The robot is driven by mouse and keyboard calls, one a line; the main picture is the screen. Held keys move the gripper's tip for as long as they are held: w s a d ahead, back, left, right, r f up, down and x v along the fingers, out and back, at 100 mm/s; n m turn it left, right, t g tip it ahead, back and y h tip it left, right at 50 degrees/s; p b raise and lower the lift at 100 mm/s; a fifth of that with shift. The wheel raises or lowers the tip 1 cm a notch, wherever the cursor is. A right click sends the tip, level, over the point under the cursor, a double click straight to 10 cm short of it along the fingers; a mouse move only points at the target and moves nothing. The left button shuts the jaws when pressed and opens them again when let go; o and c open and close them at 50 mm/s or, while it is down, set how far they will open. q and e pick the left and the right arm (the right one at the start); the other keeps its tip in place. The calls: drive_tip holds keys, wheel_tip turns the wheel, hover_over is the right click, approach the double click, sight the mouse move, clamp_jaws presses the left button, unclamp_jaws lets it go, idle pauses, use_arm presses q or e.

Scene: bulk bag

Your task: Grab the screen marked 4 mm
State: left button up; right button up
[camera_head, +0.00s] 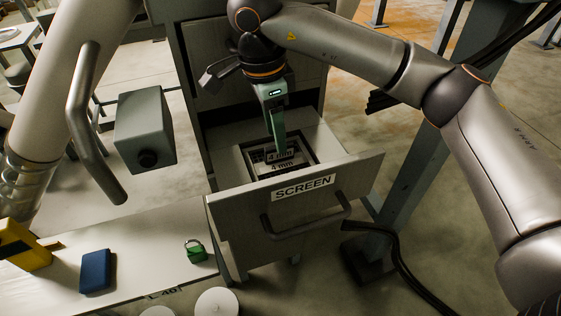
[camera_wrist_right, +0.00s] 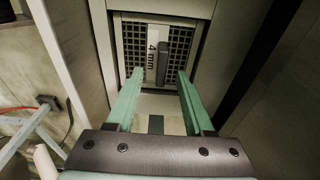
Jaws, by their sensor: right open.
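In the right wrist view the screen (camera_wrist_right: 180,40) is a grid with a white 4 mm label and a dark raised bar handle (camera_wrist_right: 163,62). My right gripper (camera_head: 278,147) points down into the drawer. Its green fingers (camera_wrist_right: 160,75) are open, appearing on either side of the handle in the picture; contact cannot be judged. My left gripper is not in view.
The drawer's side walls and front panel surround the right gripper closely. A white table (camera_head: 130,270) at lower left holds a blue block (camera_head: 97,271), a green padlock (camera_head: 195,251) and a yellow object (camera_head: 22,245). A grey post (camera_head: 425,150) stands right of the drawer.

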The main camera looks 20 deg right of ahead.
sight(281, 158)
drive_tip(key=f, duration=0.3)
drive_tip(key=d+f, duration=0.1)
drive_tip(key=f, duration=0.1)
drive_tip(key=shift+w, duration=0.15)
drive_tip(key=shift+c, duration=0.4)
drive_tip(key=shift+a, duration=0.1)
clamp_jaws()
drive_tip(key=shift+r, duration=0.1)
idle(0.6)
